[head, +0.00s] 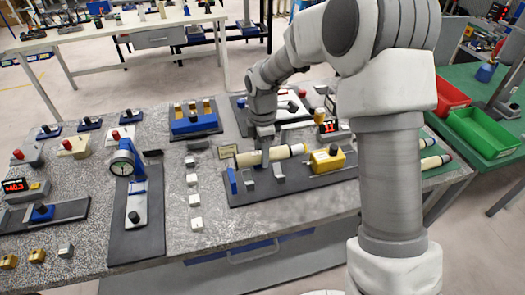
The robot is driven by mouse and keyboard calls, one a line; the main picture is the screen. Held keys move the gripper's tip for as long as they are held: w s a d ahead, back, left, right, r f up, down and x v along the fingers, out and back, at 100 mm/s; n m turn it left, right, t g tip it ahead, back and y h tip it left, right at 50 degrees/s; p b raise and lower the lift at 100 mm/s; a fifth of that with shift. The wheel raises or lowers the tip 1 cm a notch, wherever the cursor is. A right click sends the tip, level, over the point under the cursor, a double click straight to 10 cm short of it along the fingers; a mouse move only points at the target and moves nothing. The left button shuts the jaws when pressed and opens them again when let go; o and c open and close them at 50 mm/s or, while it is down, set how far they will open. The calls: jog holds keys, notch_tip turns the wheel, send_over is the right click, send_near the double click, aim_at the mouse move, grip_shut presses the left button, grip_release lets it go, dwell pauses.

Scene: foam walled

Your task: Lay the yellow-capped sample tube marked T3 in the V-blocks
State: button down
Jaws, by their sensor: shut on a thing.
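My gripper (265,158) is shut on a long cream tube (281,153) near the middle of the bench, gripping it left of its middle. The tube lies roughly level across the picture, with a yellowish right end. Its T3 mark is not readable. Two small grey V-blocks, a left one (249,181) and a right one (279,173), stand on a dark base plate (262,197) just in front of and below the tube. The tube appears above them; I cannot tell the exact gap.
A blue upright stop (232,180) stands left of the V-blocks, and a yellow block with a black knob (327,158) stands right. Another tube (435,162) lies at the right. A dial gauge stand (130,175) and small white blocks (194,200) are left.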

jog(key=shift+f+b, duration=1.75)
jog(key=shift+f, duration=1.25)
jog(key=shift+f+b, duration=0.45)
jog(key=shift+f, duration=0.25)
jog(key=shift+c, duration=1.5)
grip_release()
